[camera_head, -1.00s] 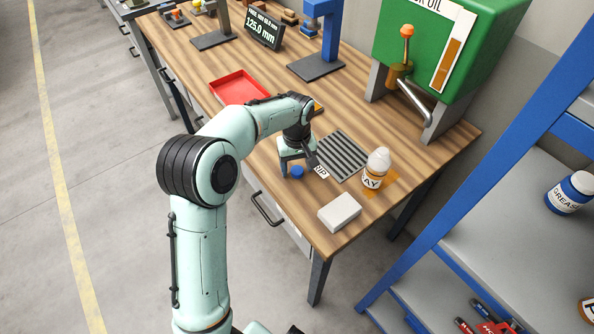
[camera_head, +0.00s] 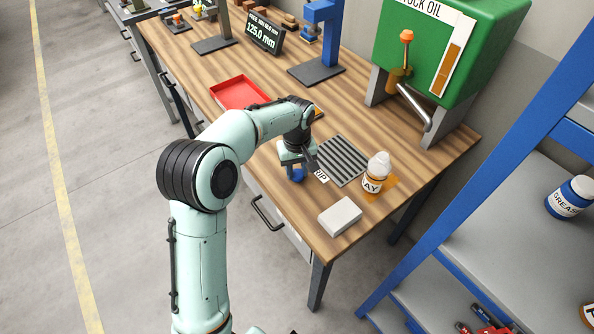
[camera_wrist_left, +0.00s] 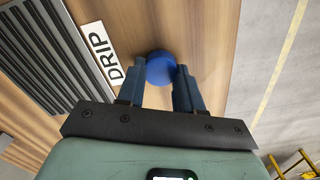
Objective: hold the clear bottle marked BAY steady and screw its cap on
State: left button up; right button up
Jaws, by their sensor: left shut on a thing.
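The clear bottle marked with letters ending in AY (camera_head: 374,180) stands upright on the bench at the right, with amber contents and a pale top. The blue cap (camera_head: 297,175) is at the bench's front edge beside the DRIP label. My left gripper (camera_head: 297,171) is shut on the blue cap, pointing down at it. The left wrist view shows the blue cap (camera_wrist_left: 160,69) between the two fingertips. The bottle is out of the left wrist view. My right gripper does not show.
A ridged drip grate (camera_head: 343,160) lies between the cap and the bottle. A white block (camera_head: 340,216) lies in front of the bottle. A red tray (camera_head: 239,93) is farther left. A green oil tank (camera_head: 452,45) stands behind, and a blue shelf rack (camera_head: 500,145) at the right.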

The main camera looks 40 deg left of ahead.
aim_at(297, 173)
pick_arm(q)
notch_tip(297, 173, up, 20)
jog(key=p, duration=0.3)
jog(key=shift+f, duration=0.2)
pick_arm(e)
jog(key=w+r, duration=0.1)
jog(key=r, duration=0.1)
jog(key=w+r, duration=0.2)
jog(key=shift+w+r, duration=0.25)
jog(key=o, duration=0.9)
pick_arm(q)
jog(key=shift+f, duration=0.1)
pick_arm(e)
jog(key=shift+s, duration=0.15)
